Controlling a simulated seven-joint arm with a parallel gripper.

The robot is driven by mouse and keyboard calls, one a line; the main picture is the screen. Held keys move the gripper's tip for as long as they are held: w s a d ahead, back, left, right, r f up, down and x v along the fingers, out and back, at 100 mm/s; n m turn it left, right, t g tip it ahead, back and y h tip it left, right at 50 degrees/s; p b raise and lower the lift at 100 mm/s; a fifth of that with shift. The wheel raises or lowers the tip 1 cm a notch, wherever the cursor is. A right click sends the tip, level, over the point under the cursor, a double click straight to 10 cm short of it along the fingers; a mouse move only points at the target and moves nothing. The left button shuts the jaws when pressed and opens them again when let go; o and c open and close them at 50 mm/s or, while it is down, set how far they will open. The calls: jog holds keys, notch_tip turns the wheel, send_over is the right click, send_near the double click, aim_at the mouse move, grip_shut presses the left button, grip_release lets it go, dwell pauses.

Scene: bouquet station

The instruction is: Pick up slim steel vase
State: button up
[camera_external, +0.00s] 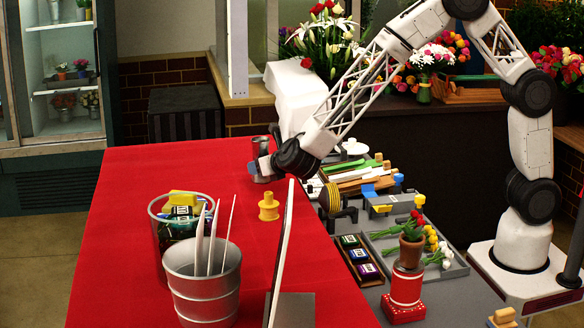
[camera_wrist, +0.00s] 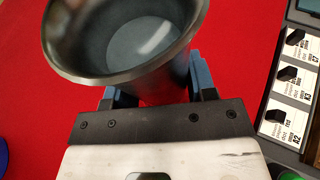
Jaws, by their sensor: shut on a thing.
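The slim steel vase (camera_external: 260,147) is a small grey metal vessel near the far part of the red table. In the wrist view its wide round mouth and dark inside (camera_wrist: 120,40) fill the upper left. My gripper (camera_external: 264,167) is shut on the vase, with one blue finger on each side of it. The fingers also show in the wrist view (camera_wrist: 158,85), partly hidden behind the vase. The vase's base is hidden in the wrist view, and I cannot tell whether it touches the table.
On the red table (camera_external: 140,200) stand a yellow spool (camera_external: 268,206), a large steel bucket (camera_external: 202,285) with white sticks, and a glass container (camera_external: 160,235). A thin upright panel (camera_external: 282,250) stands nearby. A potted plant on a red stand (camera_external: 404,290) is at right. The table's left part is clear.

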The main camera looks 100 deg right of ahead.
aim_at(265, 153)
jog(key=c, duration=0.5)
jog(key=shift+o, duration=0.2)
jog(key=shift+r, duration=0.15)
jog(key=shift+r, duration=0.65)
notch_tip(265, 153, up, 2)
jog(key=shift+r, duration=0.1)
jog(key=s+a, duration=0.2)
jog(key=s, duration=0.5)
jog(key=s+a+r, duration=0.1)
jog(key=s+a, duration=0.2)
jog(key=s, duration=0.5)
jog(key=shift+r, duration=0.15)
jog(key=shift+a, duration=0.1)
